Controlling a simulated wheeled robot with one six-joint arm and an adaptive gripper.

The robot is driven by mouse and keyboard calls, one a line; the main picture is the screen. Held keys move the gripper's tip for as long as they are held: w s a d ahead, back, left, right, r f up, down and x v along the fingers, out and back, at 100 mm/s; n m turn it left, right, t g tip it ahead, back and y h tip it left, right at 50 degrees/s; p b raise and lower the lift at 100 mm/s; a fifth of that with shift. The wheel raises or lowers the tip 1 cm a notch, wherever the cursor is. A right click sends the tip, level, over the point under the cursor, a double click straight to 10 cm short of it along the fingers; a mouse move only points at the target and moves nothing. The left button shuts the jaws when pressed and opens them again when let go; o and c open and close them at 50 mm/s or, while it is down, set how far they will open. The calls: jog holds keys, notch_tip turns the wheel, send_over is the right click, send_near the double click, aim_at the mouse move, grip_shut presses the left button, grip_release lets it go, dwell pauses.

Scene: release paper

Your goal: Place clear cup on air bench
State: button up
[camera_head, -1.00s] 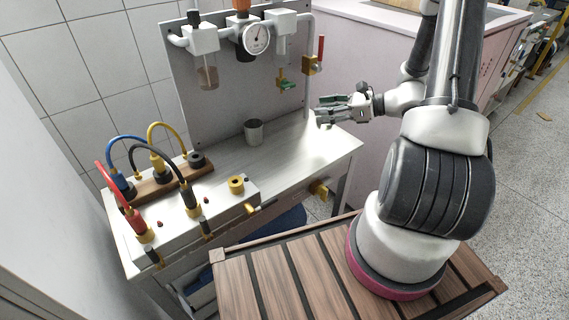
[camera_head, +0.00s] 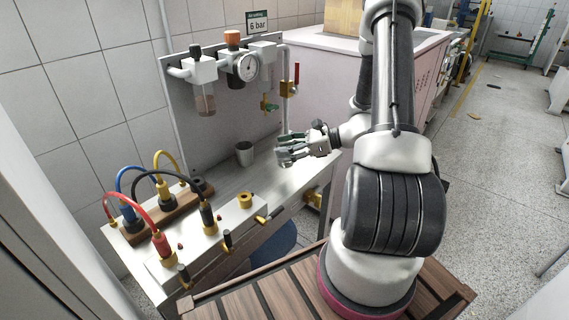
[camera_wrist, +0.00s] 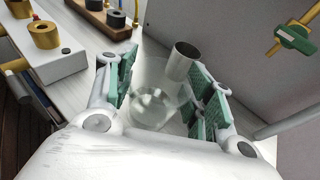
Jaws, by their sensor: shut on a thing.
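The clear cup (camera_wrist: 150,103) is see-through and sits between the green finger pads of my gripper (camera_wrist: 162,92) in the wrist view. My gripper is shut on it. In the head view my gripper (camera_head: 287,152) is over the right part of the air bench (camera_head: 232,183), a pale table with a grey back panel; the clear cup is hard to make out there. I cannot tell whether the cup touches the bench top.
A grey metal cup (camera_head: 244,153) stands on the bench left of my gripper; it also shows just beyond the clear cup in the wrist view (camera_wrist: 183,60). A valve (camera_head: 269,106) and gauge (camera_head: 246,67) are on the panel. A hose box (camera_head: 222,217) fills the bench's front left.

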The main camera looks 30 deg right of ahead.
jog(key=shift+f, duration=2.2)
jog(key=o, duration=0.9)
jog(key=shift+f, duration=0.1)
